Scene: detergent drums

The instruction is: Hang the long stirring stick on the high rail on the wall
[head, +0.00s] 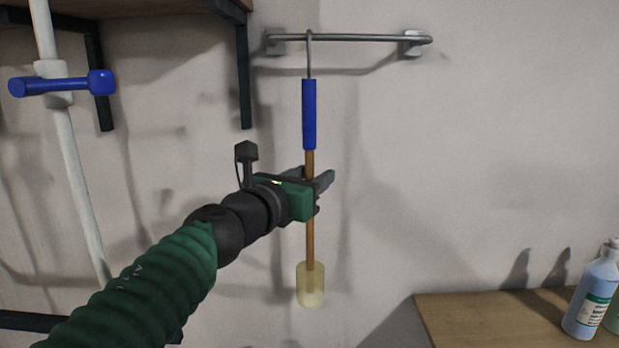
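The long stirring stick (309,115) hangs upright near the wall, with a blue grip, a wooden shaft and a pale yellow, translucent cylindrical end at the bottom. Its metal hook reaches the high rail (365,38) and appears looped over it, left of the rail's middle. My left gripper (323,181) is at the wooden shaft, below the blue grip. Its dark fingers lie close around the shaft, and the gripper hides part of it. I cannot tell whether the fingers press on the shaft or stand slightly apart from it. My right gripper is not in view.
A shelf with dark brackets (243,75) is at upper left. A white pole (80,185) with a blue clamp handle (62,84) stands at far left. A wooden table (480,320) with a blue-liquid bottle (590,298) is at lower right. The wall right of the stick is clear.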

